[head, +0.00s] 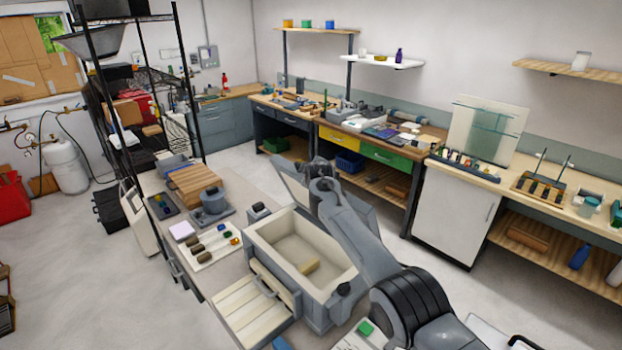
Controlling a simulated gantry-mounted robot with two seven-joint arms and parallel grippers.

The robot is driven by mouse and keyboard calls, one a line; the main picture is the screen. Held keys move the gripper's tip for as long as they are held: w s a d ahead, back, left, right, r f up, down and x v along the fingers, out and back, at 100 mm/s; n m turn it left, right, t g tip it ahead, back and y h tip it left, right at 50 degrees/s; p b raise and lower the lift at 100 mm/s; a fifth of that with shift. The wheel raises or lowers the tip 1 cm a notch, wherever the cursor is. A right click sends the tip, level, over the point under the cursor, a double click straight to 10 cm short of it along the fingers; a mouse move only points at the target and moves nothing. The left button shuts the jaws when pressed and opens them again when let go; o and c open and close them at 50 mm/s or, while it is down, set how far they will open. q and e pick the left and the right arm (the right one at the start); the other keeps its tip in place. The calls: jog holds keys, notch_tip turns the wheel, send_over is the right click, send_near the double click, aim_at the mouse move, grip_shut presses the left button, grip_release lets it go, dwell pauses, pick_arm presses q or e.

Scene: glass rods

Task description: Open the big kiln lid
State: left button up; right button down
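The big kiln (340,302) is a grey box with a cream lining, standing on the near bench. Its top is open, and I see down into the chamber. A grey panel, which looks like the lid (290,182), stands raised and tilted at the kiln's far side. My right arm comes in from the lower right and reaches across the kiln's right side. Its end, my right gripper (318,168), is beside the raised panel. The fingers are not clear, so I cannot tell whether they touch it. My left gripper is out of view.
A cream slatted panel (250,308) lies at the kiln's front. Left of the kiln are a tray of tools (212,244) and a grey round device (214,203). A black shelf rack (110,110) stands at the left.

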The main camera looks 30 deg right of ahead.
jog(key=shift+f, duration=0.25)
jog(key=c, duration=1.1)
grip_release()
jog(key=shift+w+a+r, duration=0.1)
jog(key=shift+a, duration=0.05)
jog(key=shift+r, duration=0.15)
jog(key=shift+s, duration=0.2)
jog(key=b+v, duration=0.2)
jog(key=v, duration=0.8)
jog(key=shift+s+a, duration=0.1)
